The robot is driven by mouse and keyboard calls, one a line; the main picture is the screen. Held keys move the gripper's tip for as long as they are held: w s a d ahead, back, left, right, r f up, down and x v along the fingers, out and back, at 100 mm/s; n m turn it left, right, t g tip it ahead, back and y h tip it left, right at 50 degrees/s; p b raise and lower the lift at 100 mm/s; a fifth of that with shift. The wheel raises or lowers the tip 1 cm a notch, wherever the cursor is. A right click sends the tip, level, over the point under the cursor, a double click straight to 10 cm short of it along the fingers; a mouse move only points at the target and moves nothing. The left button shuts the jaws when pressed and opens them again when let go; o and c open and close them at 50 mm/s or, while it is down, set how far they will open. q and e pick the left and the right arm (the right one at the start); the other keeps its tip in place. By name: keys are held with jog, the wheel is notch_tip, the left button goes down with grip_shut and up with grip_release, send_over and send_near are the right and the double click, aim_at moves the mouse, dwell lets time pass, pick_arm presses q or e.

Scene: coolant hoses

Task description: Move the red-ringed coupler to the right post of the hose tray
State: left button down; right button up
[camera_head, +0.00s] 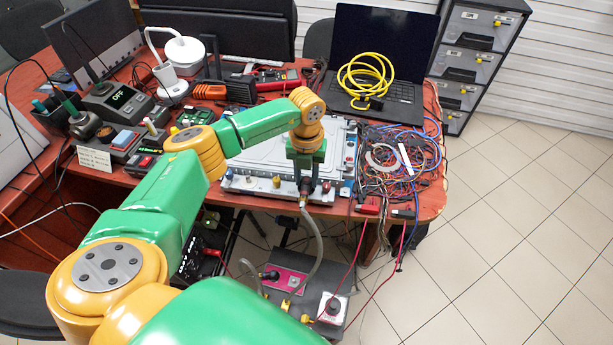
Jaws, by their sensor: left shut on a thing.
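My left gripper (307,180) points down at the front edge of the pale flat unit on the table. It is shut on a dark coupler (305,193) with a reddish part; the jaws hide much of it. A grey hose (319,240) hangs from this coupler and curves down to the dark low tray (312,270) in front of the table. A second dark coupler (269,275) lies at a pink plate (290,281) on that tray. The tray's posts are too small to tell apart, and my arm hides its near left part. My right gripper is out of view.
The pale unit (262,157) has small coloured fittings along its front edge. Tangled wires (400,160) cover the table's right end, with red leads hanging down. The floor at right is clear.

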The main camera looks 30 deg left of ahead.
pick_arm(q)
jog(key=shift+r+p, duration=2.8)
jog(key=shift+r, duration=0.6)
jog(key=shift+f, duration=0.1)
